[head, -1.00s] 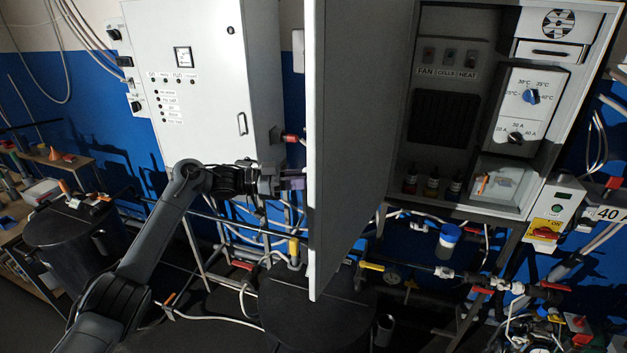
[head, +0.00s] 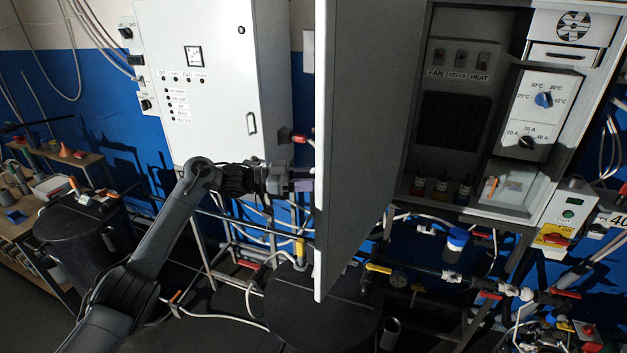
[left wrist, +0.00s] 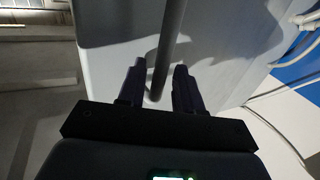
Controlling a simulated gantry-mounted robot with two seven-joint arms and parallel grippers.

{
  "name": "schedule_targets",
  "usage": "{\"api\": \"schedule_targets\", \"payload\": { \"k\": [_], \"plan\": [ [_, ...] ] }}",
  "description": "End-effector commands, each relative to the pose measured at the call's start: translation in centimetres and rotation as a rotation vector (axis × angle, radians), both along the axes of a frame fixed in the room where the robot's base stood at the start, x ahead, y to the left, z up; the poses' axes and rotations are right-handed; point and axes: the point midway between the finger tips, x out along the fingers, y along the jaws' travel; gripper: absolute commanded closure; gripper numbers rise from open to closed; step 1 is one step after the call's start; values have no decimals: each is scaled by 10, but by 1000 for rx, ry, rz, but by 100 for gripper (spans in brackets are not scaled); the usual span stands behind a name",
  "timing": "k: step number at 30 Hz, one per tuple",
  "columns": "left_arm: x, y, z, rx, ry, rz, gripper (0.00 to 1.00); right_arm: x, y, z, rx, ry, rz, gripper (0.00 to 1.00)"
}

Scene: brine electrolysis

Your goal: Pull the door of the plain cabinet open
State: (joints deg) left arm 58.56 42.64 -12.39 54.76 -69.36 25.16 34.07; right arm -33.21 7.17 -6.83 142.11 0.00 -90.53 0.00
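A cabinet (head: 478,205) with switches and dials inside stands at the right in the head view. Its plain grey door (head: 365,130) is swung wide open toward me, its pale edge facing me. My left gripper (head: 304,180) is at the door's outer face, low on its left side. In the left wrist view a straight bar handle (left wrist: 170,45) on the pale door face runs between the two fingers of my left gripper (left wrist: 158,85). The fingers are apart, with narrow gaps beside the bar. The fingertips are partly hidden by the door edge in the head view. My right gripper is out of view.
A closed white cabinet (head: 215,110) with a meter stands left of the door. A dark drum (head: 300,320) stands below the door. Pipes and valves (head: 450,273) run under the open cabinet. A bench (head: 85,158) and another drum (head: 75,245) are at the left.

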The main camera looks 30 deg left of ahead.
Motion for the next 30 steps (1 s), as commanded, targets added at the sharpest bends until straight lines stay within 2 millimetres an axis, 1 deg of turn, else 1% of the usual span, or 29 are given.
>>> {"api": "schedule_targets", "payload": {
  "k": [5, 12, 18, 24, 30],
  "plan": [
    [-10, 14, -3, 1, -1, 1, 65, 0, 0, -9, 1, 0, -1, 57],
    [-35, 47, -4, 3, 0, 3, 65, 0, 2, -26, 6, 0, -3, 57],
    [-52, 70, -3, 2, 1, 2, 65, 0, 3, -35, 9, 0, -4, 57],
    [-61, 82, -2, 1, 2, 1, 65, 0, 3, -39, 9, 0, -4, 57],
    [-62, 84, -1, 0, 1, 0, 65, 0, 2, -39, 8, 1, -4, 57]
  ]
}}
